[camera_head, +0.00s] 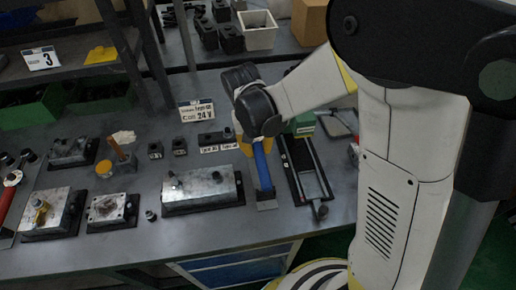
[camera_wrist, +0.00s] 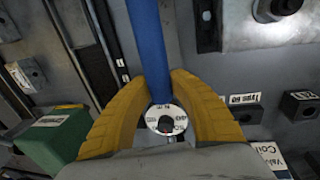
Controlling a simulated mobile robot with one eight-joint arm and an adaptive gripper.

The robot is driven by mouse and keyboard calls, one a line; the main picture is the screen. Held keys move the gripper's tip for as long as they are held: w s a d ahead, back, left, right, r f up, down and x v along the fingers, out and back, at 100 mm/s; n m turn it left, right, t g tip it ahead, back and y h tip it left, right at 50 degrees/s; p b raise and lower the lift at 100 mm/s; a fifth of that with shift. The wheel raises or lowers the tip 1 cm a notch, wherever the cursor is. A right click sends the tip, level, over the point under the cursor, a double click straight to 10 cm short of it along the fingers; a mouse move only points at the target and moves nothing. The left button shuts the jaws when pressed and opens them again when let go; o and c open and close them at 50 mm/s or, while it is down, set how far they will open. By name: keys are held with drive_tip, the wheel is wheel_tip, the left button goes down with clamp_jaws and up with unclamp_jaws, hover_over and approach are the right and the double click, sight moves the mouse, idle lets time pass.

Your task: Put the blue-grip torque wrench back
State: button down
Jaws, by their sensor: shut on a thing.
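The blue-grip torque wrench (camera_head: 262,168) is a long blue bar in the middle of the bench in the head view. It also runs up the centre of the wrist view (camera_wrist: 150,38), with a round white marked end (camera_wrist: 166,121) near my palm. My gripper (camera_head: 250,143) has yellow fingers, which in the wrist view (camera_wrist: 159,84) are shut on the blue grip from both sides. The wrench's far end is near a small grey plate (camera_head: 267,205). I cannot tell whether it touches the bench. My wrist hides its upper part in the head view.
A black framed tray (camera_head: 287,178) lies close to the right of the wrench. A grey valve block (camera_head: 202,188) stands to its left. A red-handled tool (camera_head: 8,200) is at the far left. A green box (camera_wrist: 56,137) is near my left finger.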

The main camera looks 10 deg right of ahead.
drive_tip(key=shift+f+b, duration=0.4)
drive_tip(key=shift+f, duration=0.05)
drive_tip(key=shift+f+b, duration=1.15)
drive_tip(key=shift+f, duration=0.4)
drive_tip(key=c, duration=1.1)
unclamp_jaws()
drive_tip(key=shift+c, duration=0.2)
drive_tip(key=shift+r, duration=0.1)
wheel_tip(320, 180, up, 12)
drive_tip(key=a, duration=0.1)
drive_tip(key=shift+a, duration=0.35)
